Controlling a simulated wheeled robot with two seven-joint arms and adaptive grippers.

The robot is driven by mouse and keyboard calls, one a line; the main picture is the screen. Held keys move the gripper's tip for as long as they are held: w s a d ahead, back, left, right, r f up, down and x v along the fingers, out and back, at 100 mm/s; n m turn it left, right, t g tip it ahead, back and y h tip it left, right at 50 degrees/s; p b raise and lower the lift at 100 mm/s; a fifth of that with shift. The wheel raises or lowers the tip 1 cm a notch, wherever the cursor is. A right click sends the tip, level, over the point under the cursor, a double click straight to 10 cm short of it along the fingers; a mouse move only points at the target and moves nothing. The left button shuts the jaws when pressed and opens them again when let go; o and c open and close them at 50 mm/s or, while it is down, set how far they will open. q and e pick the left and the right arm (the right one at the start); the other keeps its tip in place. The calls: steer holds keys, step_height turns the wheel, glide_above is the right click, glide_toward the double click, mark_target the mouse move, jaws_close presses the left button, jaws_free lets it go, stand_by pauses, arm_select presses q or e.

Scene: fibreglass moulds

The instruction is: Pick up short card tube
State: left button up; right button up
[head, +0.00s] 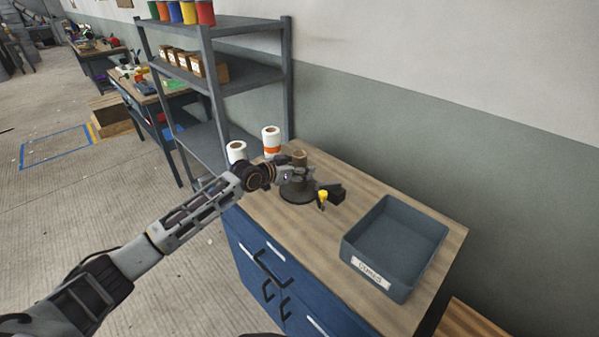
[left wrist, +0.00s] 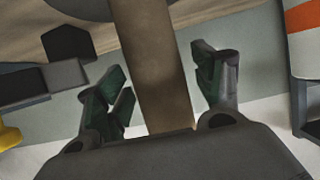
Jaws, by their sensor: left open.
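The short card tube (head: 300,157) is a brown cylinder standing upright on a round dark base (head: 297,195) on the wooden bench top. My left gripper (head: 298,172) reaches it from the left, at about the height of the tube. In the left wrist view the tube (left wrist: 158,65) runs between the two open fingers of my left gripper (left wrist: 165,88), with a visible gap on each side. The tube's lower part is partly hidden by the gripper in the head view. My right gripper is not in view.
Two white rolls stand behind and left of the tube, one plain (head: 237,152), one with an orange band (head: 271,143). A black and yellow tool (head: 336,192) lies close to its right. A grey labelled bin (head: 360,262) sits farther right. A metal shelf (head: 250,78) stands behind.

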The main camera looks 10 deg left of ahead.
arm_select(q)
steer(key=shift+c, duration=0.2)
steer(key=c, duration=1)
steer(key=shift+r, duration=0.1)
step_height(320, 180, up, 18)
steer(key=shift+b, duration=0.45)
